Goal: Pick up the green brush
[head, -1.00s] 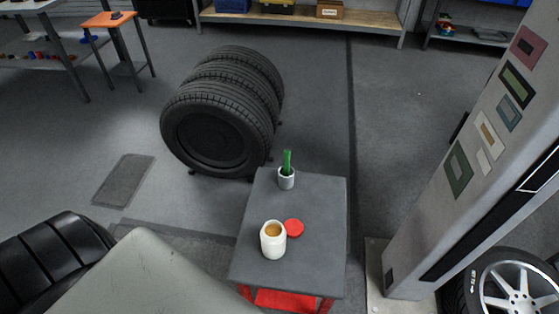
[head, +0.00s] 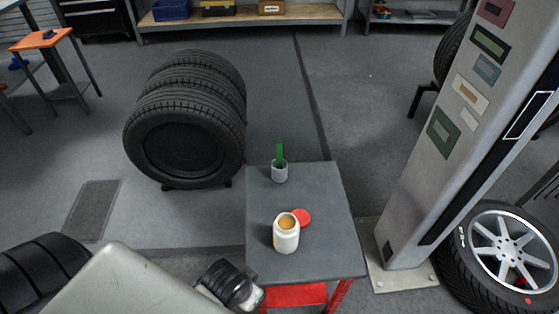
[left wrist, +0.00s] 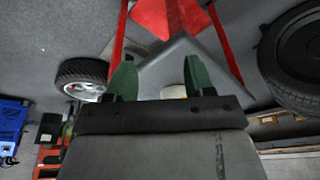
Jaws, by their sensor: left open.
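The green brush (head: 279,152) stands upright in a small grey-white cup (head: 279,173) near the back edge of the grey cart top (head: 325,215) in the head view. A white open jar (head: 286,238) with brownish contents and a red lid (head: 302,217) stand nearer to me on the same top. My left gripper (left wrist: 157,65) shows in the left wrist view with its two green fingers apart and nothing between them. The cart's grey top (left wrist: 180,65) and red legs lie beyond the fingers. The brush cannot be made out in that view. My right gripper is not in view.
A row of black tyres (head: 185,125) stands left behind the cart. A grey pillar (head: 440,150) with coloured panels and a wheel (head: 505,255) stand at the right. An orange-topped table (head: 40,39) is at the far left. The floor behind the cart is clear.

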